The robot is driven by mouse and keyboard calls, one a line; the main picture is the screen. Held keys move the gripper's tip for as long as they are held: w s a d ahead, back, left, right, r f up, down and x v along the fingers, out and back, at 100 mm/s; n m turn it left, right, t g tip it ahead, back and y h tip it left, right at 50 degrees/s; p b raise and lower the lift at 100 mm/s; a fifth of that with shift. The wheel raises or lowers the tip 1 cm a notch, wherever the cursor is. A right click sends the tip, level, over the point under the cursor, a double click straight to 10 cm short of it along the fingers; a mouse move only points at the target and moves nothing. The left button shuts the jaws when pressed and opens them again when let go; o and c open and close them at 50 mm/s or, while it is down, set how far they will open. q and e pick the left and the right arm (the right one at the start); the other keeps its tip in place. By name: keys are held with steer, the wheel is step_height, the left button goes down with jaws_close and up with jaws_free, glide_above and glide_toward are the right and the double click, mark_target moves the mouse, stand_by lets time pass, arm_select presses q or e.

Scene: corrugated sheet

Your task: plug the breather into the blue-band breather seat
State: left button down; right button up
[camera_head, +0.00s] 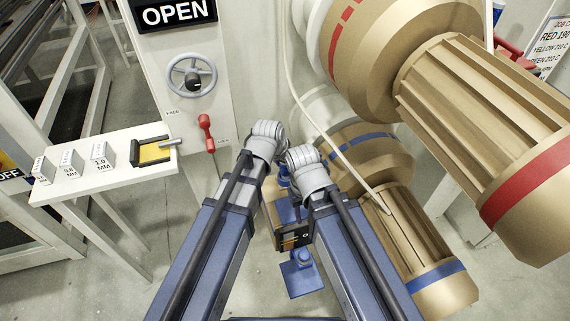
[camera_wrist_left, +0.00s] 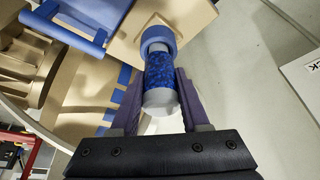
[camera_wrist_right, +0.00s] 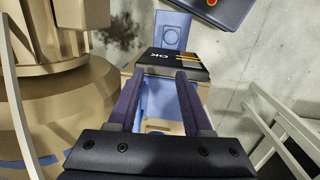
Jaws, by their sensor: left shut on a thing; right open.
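The breather (camera_wrist_left: 161,72) is a blue speckled cylinder with a pale grey end in the left wrist view. My left gripper (camera_wrist_left: 157,82) is shut around it. Its far end meets a blue ring (camera_wrist_left: 157,37) on a tan block; whether it sits inside the ring I cannot tell. A tan body with blue band marks (camera_wrist_left: 124,76) lies beside it. In the head view, the lower tan ribbed unit carries a blue band (camera_head: 435,277). My right gripper (camera_wrist_right: 159,75) is open and empty, in front of a dark panel marked OK (camera_wrist_right: 172,63). The arms hide much of this area in the head view.
A larger tan ribbed unit with a red band (camera_head: 523,187) stands at upper right. A pale hose (camera_head: 333,143) crosses the units. A white shelf (camera_head: 110,175) with labelled blocks stands at left, below a handwheel (camera_head: 191,77). A blue pedestal plate (camera_head: 301,279) stands between my arms.

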arm_select(q)
steer(key=shift+f+b, duration=0.35)
steer(key=shift+f, duration=0.15)
steer(key=shift+c, duration=1.6)
jaws_free()
steer(key=shift+r, duration=0.15)
steer(key=p+v, duration=0.7)
steer(key=shift+s+r, duration=0.15)
steer(key=shift+r, duration=0.15)
steer(key=shift+a, duration=0.1)
steer(key=s+a+g+y, duration=0.1)
steer(key=s+a+g, duration=0.1)
steer(key=s, duration=0.5)
steer(key=s+a+f+n+g+y, duration=0.1)
steer(key=s+a+g+y, duration=0.1)
steer(key=s, duration=0.4)
steer(key=shift+s+a+f+n, duration=0.3)
steer(key=shift+s, duration=0.1)
